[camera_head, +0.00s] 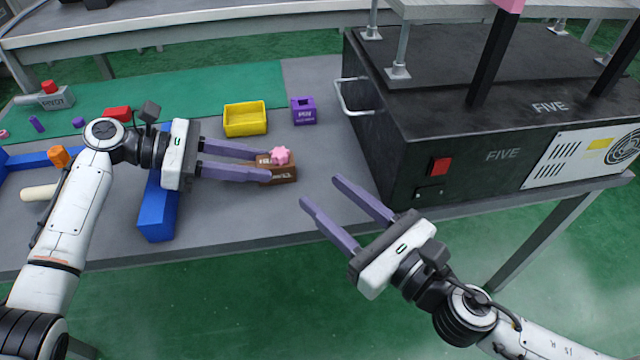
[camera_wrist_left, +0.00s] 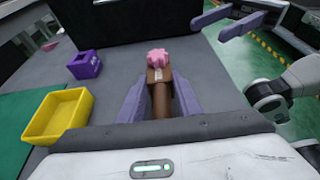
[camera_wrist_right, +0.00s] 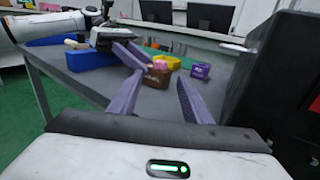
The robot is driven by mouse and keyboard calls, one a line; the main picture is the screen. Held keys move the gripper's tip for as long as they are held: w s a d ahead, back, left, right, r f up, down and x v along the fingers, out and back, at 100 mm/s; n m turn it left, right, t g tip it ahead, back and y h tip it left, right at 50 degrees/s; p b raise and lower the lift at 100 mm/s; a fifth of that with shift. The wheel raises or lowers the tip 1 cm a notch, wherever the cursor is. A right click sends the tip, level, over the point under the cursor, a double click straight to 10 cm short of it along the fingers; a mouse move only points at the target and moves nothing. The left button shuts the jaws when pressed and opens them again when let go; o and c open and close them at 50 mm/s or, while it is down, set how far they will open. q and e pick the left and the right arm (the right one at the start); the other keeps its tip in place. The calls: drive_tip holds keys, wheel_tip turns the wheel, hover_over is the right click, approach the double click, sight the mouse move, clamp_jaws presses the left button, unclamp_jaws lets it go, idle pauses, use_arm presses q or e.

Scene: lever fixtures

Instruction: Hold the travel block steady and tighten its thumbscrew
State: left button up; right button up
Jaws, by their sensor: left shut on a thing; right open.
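The travel block is a brown block (camera_head: 284,175) on the grey table, with a pink lobed thumbscrew (camera_head: 280,156) on its top. Both also show in the left wrist view, where the block (camera_wrist_left: 160,75) lies between the fingers and the thumbscrew (camera_wrist_left: 158,57) is at its far end. My left gripper (camera_head: 271,163) is shut on the block from its left side. My right gripper (camera_head: 320,190) is open and empty, to the right of the block and apart from it. In the right wrist view the block (camera_wrist_right: 155,78) shows beyond the open fingers.
A yellow bin (camera_head: 245,119) and a purple box (camera_head: 303,111) stand behind the block. A large black machine (camera_head: 420,150) rises on the right. A blue bar (camera_head: 158,208), a red piece (camera_head: 117,113) and an orange knob (camera_head: 58,156) lie left. The table in front of the block is clear.

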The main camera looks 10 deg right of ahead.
sight(285, 157)
drive_tip(key=shift+w+d+n+y, duration=0.25)
drive_tip(key=shift+w+n+y, duration=0.05)
drive_tip(key=shift+w, duration=0.2)
drive_tip(key=x, duration=1.1)
drive_tip(key=shift+w+a, duration=0.1)
drive_tip(key=shift+a, duration=0.2)
drive_tip(key=c, duration=1)
